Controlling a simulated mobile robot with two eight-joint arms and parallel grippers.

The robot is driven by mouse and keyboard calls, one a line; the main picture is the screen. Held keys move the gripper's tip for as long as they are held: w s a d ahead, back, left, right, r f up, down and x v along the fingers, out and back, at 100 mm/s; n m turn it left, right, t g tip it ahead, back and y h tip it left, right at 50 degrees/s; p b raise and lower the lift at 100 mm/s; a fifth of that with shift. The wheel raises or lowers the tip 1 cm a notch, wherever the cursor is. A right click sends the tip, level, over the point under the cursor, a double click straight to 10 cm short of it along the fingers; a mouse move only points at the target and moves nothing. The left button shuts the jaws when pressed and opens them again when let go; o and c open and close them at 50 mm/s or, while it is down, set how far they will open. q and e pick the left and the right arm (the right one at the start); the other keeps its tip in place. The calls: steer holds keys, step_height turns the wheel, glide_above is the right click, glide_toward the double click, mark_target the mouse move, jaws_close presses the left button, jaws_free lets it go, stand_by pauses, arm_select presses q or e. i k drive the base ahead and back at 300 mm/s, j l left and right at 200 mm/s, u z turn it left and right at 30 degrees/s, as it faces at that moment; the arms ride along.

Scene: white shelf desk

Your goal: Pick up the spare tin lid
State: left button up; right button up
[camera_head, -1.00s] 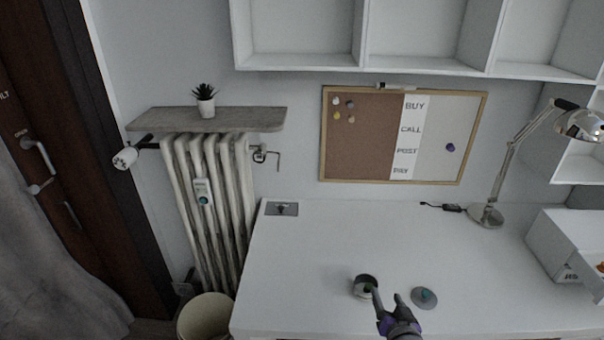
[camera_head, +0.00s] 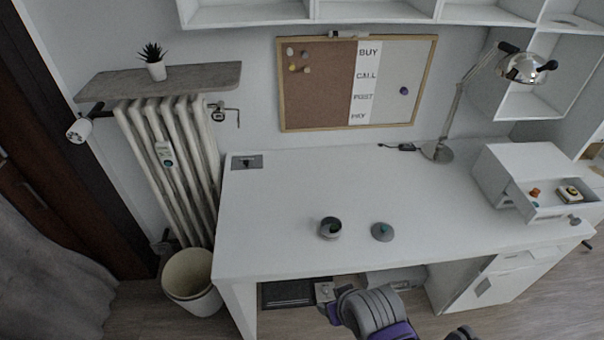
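The spare tin lid (camera_head: 382,232), a flat grey disc with a small teal knob, lies on the white desk near its front edge. A small round tin (camera_head: 330,228) with a dark inside stands just left of it, apart from it. A grey ribbed and purple part of my arm shows at the bottom centre, in front of the desk and below the lid, apart from it. A small dark part of mine shows at the bottom edge farther right. I cannot make out fingertips on these parts. No gripper touches the lid.
The desk top (camera_head: 290,190) is clear around the tin and lid. A white box with an open drawer (camera_head: 552,208) stands at the right, a lamp (camera_head: 437,151) at the back. A bin (camera_head: 190,277) and radiator (camera_head: 168,165) are at the left. Shelves hang above.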

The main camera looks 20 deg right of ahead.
mark_target(383, 232)
steer(key=z, duration=1.5)
